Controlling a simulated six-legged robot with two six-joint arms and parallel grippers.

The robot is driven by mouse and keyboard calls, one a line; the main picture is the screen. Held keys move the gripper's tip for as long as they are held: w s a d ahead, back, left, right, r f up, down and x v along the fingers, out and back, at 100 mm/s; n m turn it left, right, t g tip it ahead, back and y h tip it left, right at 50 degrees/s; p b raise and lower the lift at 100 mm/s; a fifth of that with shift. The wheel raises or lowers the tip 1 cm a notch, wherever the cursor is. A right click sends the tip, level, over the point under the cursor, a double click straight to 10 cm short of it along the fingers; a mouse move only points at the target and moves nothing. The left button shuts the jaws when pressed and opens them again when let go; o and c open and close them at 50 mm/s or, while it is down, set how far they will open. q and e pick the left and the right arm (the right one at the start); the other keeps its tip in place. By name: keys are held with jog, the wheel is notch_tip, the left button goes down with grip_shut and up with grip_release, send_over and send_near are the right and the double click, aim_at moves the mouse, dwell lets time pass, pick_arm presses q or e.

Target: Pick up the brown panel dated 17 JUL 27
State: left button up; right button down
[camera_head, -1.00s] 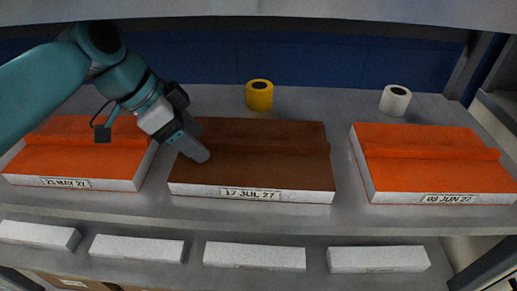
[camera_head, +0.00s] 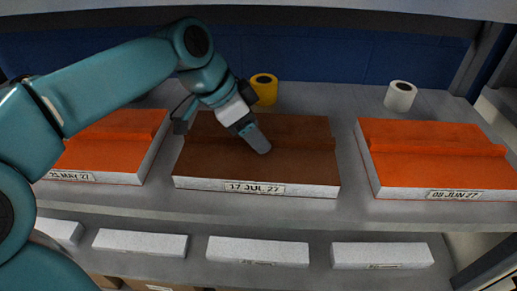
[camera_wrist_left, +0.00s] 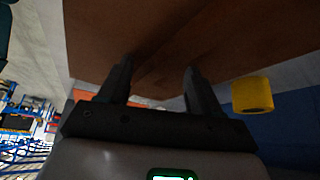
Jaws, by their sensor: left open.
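The brown panel (camera_head: 215,160) lies flat on the upper shelf, between two orange panels. Its white front edge has a label reading 17 JUL 27. A raised brown rib runs across its top. My left gripper (camera_head: 262,147) is over the middle of the panel near the rib, pointing down. In the left wrist view the brown panel (camera_wrist_left: 200,35) fills the upper part, and the two fingers of my left gripper (camera_wrist_left: 155,85) stand apart with nothing held between them. I cannot tell whether the fingertips touch the panel. My right gripper is not in view.
An orange panel labelled 08 JUN 27 (camera_head: 430,175) lies to the right, another orange panel (camera_head: 110,150) to the left. A yellow roll (camera_head: 265,90) and a white roll (camera_head: 400,96) stand behind. Several white-edged panels (camera_head: 258,250) lie on the lower shelf.

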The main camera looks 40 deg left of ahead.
pick_arm(q)
grip_shut()
jog(key=shift+s, duration=0.1)
jog(key=shift+f, duration=0.15)
dwell(1.0)
